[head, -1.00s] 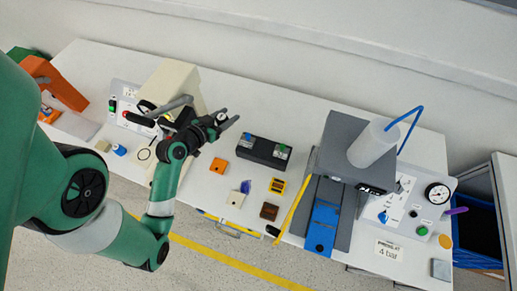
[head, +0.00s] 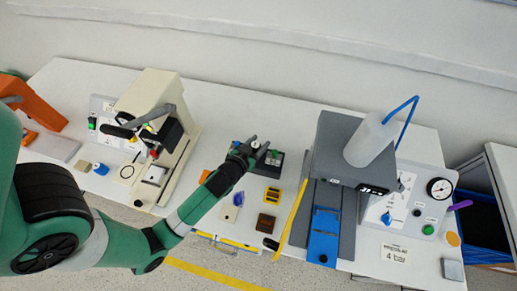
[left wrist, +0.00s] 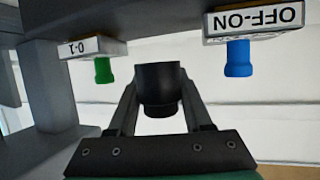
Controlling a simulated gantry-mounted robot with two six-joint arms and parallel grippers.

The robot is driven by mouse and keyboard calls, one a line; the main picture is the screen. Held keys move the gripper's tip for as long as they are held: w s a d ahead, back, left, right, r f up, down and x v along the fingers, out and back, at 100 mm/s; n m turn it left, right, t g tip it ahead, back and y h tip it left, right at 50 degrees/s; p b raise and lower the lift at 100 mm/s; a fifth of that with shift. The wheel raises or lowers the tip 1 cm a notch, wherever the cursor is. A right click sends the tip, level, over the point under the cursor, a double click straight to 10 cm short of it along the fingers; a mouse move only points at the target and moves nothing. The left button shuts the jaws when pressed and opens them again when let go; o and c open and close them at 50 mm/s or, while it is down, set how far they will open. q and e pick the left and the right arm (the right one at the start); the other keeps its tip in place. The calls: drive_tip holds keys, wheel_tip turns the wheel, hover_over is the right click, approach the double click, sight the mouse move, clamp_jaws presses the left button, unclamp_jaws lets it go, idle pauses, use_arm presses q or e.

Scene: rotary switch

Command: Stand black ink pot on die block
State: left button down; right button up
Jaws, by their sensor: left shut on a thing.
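My left gripper (head: 258,150) is over the dark switch box (head: 240,168) in the middle of the table. In the left wrist view, its fingers (left wrist: 160,105) are shut on a small black round pot (left wrist: 160,82), the black ink pot. The pot is hard to make out in the head view. Beyond the pot, the left wrist view shows a green knob (left wrist: 104,70) under a "0-1" label and a blue knob (left wrist: 238,58) under an "OFF-ON" label, both upside down. I cannot tell for certain which block is the die block. My right gripper is not in view.
A cream lever press (head: 153,90) stands at the left. A grey machine (head: 337,150) with a blue slide stands right of my gripper.

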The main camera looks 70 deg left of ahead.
sight(259, 148)
use_arm(q)
drive_tip(key=shift+f+b, duration=0.4)
drive_tip(key=shift+f, duration=1.15)
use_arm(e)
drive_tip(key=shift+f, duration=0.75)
use_arm(q)
drive_tip(key=shift+f, duration=0.15)
drive_tip(key=c, duration=0.6)
unclamp_jaws()
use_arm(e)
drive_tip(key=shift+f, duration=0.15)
use_arm(q)
drive_tip(key=shift+r, duration=0.3)
drive_tip(key=p+v, duration=0.1)
drive_tip(key=v, duration=1.1)
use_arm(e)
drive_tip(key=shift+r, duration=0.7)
